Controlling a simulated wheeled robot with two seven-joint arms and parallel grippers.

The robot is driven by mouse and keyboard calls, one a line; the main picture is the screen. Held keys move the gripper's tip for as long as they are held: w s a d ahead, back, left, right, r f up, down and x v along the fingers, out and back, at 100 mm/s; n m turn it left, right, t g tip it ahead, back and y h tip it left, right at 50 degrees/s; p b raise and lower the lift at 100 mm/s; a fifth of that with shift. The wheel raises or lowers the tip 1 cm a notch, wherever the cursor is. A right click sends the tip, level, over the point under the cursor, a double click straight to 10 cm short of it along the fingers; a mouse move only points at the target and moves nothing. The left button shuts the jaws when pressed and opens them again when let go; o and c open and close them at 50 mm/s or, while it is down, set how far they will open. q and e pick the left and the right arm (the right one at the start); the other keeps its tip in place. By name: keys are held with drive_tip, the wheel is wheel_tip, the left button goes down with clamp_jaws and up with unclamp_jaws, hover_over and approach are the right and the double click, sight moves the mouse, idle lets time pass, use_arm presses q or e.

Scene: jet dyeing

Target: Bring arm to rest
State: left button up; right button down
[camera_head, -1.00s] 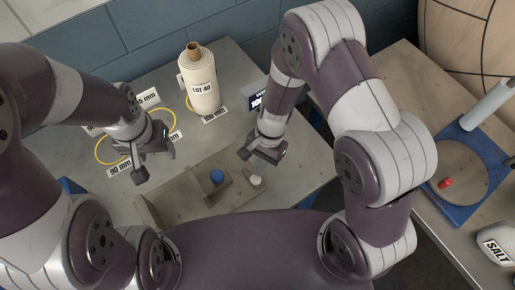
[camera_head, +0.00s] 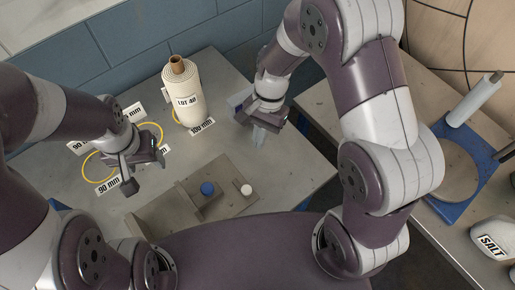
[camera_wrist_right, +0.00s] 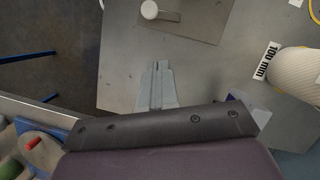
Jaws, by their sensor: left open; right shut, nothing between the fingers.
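My right gripper (camera_head: 258,137) is shut and empty above the grey table (camera_head: 292,160), right of the yarn cone (camera_head: 186,98). In the right wrist view its closed fingers (camera_wrist_right: 157,75) point at bare tabletop, with nothing held.
At right are a blue-based stand (camera_head: 452,212) and a salt bag (camera_head: 492,240). Open table lies right of the fixture.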

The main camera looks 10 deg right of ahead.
use_arm(q)
drive_tip(key=f+b, duration=0.2)
drive_tip(key=f, duration=0.1)
drive_tip(key=f+b, duration=0.1)
drive_tip(key=b, duration=0.1)
drive_tip(key=shift+w+d+f, duration=0.1)
drive_tip(key=shift+w+f, duration=0.05)
drive_tip(key=shift+w, duration=0.25)
use_arm(e)
drive_tip(key=s+d+r+n+t+h, duration=0.2)
drive_tip(key=s+d+n+t, duration=0.2)
drive_tip(key=d+n, duration=0.4)
drive_tip(key=shift+s+d, duration=0.25)
drive_tip(key=shift+d, duration=1)
use_arm(q)
drive_tip(key=shift+s, duration=0.1)
use_arm(e)
drive_tip(key=shift+s+r, duration=0.1)
